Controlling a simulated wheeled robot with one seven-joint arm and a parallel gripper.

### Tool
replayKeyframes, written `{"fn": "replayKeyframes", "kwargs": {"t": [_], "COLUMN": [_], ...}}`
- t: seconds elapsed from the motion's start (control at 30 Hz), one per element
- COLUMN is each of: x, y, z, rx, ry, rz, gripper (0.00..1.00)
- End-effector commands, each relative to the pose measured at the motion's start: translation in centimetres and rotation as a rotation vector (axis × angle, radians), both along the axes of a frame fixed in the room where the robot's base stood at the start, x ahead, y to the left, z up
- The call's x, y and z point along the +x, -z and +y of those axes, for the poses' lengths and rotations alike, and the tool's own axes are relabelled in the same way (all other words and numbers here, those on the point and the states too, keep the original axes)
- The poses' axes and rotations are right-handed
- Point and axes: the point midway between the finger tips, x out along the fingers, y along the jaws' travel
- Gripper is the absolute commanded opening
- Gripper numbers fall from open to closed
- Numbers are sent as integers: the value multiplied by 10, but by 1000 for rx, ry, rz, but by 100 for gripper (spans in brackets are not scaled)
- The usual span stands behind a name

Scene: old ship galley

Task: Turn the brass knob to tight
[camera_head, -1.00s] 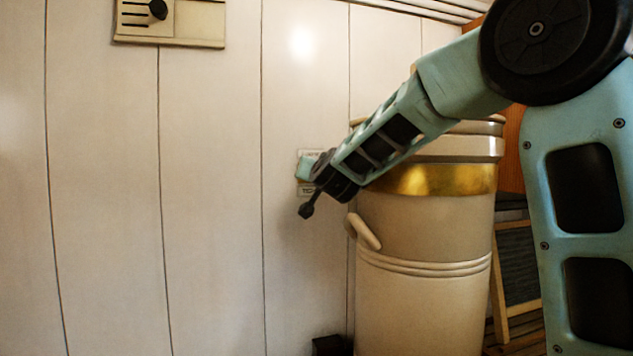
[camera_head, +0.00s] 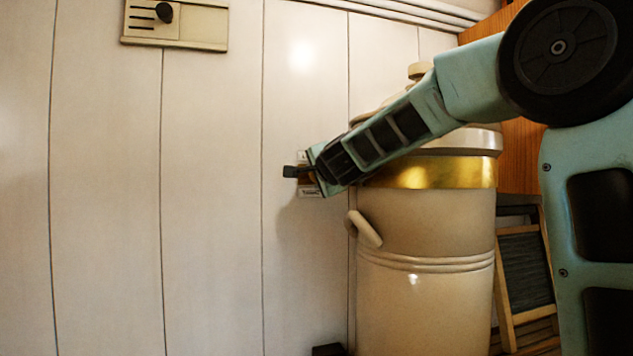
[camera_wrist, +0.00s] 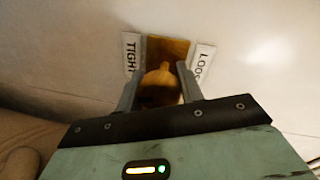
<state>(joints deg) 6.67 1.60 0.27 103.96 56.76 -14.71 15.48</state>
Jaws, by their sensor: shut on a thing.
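The brass knob (camera_wrist: 160,86) stands out from a brass plate (camera_wrist: 166,50) on the pale wall. In the wrist view it sits between the two grey fingers of my gripper (camera_wrist: 158,71), which is shut on it. A "TIGHT" label (camera_wrist: 131,56) is left of the plate, and a partly covered label starting "LOO" (camera_wrist: 202,62) is right of it. In the head view my gripper (camera_head: 312,172) meets the wall left of the large crock and hides most of the knob. The knob's pointing direction cannot be told.
A large cream crock (camera_head: 425,235) with a gold band and a side handle (camera_head: 364,229) stands close below my arm. A slotted panel with a black slider (camera_head: 164,12) is high on the wall. A wood-framed board (camera_head: 525,270) leans at right. The left wall is clear.

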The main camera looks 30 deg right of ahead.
Motion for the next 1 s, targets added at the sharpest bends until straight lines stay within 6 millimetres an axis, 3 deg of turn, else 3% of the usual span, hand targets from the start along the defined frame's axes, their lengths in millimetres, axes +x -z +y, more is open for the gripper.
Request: {"fn": "replayKeyframes", "kwargs": {"t": [0.4,0.93,0.97,1.0], "x": [0,0,0,0], "y": [5,6,6,6], "z": [-1,-1,-1,-1], "rx": [179,204,204,204], "ry": [1,1,1,1], "rz": [-43,-48,-48,-48], "gripper": [14,15,40,51]}}
